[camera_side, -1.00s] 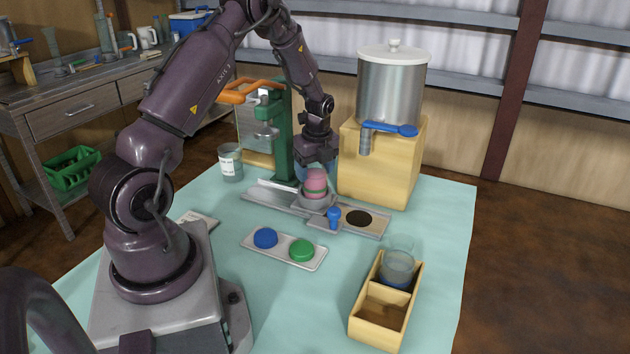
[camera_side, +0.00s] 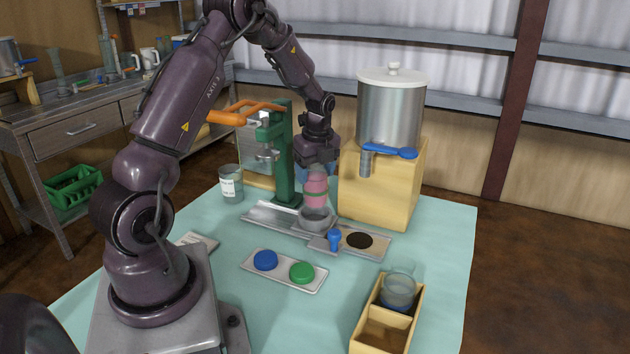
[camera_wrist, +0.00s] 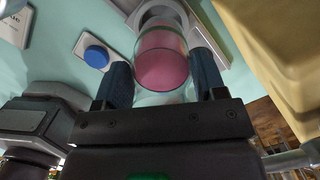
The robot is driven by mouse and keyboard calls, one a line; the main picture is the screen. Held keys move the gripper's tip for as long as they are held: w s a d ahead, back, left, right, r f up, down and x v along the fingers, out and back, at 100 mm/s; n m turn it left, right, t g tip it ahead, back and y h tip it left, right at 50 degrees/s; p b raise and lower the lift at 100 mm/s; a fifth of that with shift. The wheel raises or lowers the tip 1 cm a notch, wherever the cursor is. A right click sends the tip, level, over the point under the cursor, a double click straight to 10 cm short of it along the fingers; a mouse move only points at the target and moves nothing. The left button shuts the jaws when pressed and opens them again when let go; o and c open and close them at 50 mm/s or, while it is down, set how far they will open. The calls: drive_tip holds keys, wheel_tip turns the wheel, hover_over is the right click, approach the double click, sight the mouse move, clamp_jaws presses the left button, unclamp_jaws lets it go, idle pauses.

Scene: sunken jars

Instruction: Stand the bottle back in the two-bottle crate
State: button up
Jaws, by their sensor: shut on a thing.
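My gripper (camera_side: 317,171) is shut on a bottle (camera_side: 316,193) with pink contents. The bottle is upright, just above a grey round holder (camera_side: 314,219) on the metal track. In the wrist view the bottle (camera_wrist: 162,58) sits between my two dark fingers (camera_wrist: 162,80), with the pale ring of the holder beyond it. The two-bottle crate (camera_side: 416,312) is a wooden box at the front right. Its far compartment holds a clear jar (camera_side: 398,291) with something blue low in it. Its near compartment (camera_side: 383,336) is empty.
A steel dispenser (camera_side: 391,112) on a wooden block stands right of my gripper. A green press (camera_side: 280,152) with an orange handle stands left. A tray with a blue cap (camera_side: 265,260) and a green cap (camera_side: 302,272) lies in front. The cloth between tray and crate is clear.

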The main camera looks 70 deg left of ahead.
wheel_tip(320, 180, up, 23)
drive_tip(key=w+d+m, duration=0.1)
drive_tip(key=w+d, duration=0.1)
drive_tip(key=d, duration=0.8)
drive_tip(key=w+d+m, duration=0.1)
drive_tip(key=w+d, duration=0.1)
drive_tip(key=d, duration=0.8)
drive_tip(key=s+d+m, duration=0.1)
drive_tip(key=s+d, duration=0.1)
drive_tip(key=d, duration=0.6)
drive_tip(key=s+d+m, duration=0.1)
drive_tip(key=s+d, duration=0.2)
drive_tip(key=d, duration=0.6)
wheel_tip(320, 180, down, 29)
drive_tip(key=shift+w+a+f, duration=0.15)
drive_tip(key=shift+f, duration=0.45)
idle(0.7)
drive_tip(key=o, duration=1.3)
